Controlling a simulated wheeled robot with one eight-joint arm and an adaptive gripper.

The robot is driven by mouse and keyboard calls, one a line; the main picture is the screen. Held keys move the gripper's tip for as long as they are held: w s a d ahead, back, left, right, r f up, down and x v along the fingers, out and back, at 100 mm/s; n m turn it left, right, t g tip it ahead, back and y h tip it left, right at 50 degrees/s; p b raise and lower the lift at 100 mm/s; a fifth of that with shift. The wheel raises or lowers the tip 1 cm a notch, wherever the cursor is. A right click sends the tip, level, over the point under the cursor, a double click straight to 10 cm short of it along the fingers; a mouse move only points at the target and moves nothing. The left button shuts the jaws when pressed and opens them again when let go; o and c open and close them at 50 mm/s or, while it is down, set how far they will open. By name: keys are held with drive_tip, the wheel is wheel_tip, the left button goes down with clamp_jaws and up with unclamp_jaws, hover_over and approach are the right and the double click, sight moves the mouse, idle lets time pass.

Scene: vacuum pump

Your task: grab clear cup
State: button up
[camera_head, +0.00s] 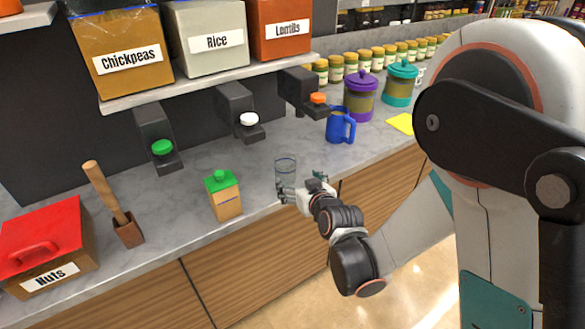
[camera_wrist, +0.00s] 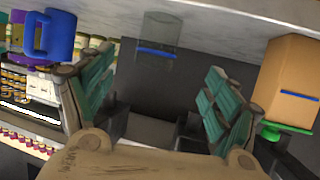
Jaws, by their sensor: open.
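The clear cup (camera_head: 286,165) stands upright on the grey counter near its front edge, just behind my gripper (camera_head: 300,184). It is see-through with a blue band. In the wrist view the cup (camera_wrist: 158,35) appears upside down, beyond and between the teal-padded fingers of my gripper (camera_wrist: 160,85). The fingers are spread apart with nothing between them. The cup's lower part is partly covered by the gripper in the head view. I cannot tell whether a finger touches it.
A tan box with a green lid (camera_head: 224,197) stands left of the cup. A blue mug (camera_head: 338,128) stands to the right, farther back. Black dispensers (camera_head: 236,108) jut out above the counter (camera_head: 262,212). A wooden masher (camera_head: 106,192) and red-lidded Nuts box (camera_head: 45,240) are farther left.

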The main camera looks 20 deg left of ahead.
sight(288, 174)
drive_tip(key=b+x, duration=0.1)
drive_tip(key=x, duration=0.7)
drive_tip(key=shift+w+a+f+b, duration=0.1)
drive_tip(key=shift+f+b, duration=0.1)
drive_tip(key=shift+b, duration=0.1)
drive_tip(key=shift+d+f+b+x, duration=0.15)
drive_tip(key=shift+b+x, duration=0.35)
drive_tip(key=shift+x, duration=0.85)
drive_tip(key=shift+d+f+b+x, duration=0.15)
drive_tip(key=shift+b+x, duration=0.3)
drive_tip(key=shift+x, duration=0.9)
drive_tip(key=c, duration=1.1)
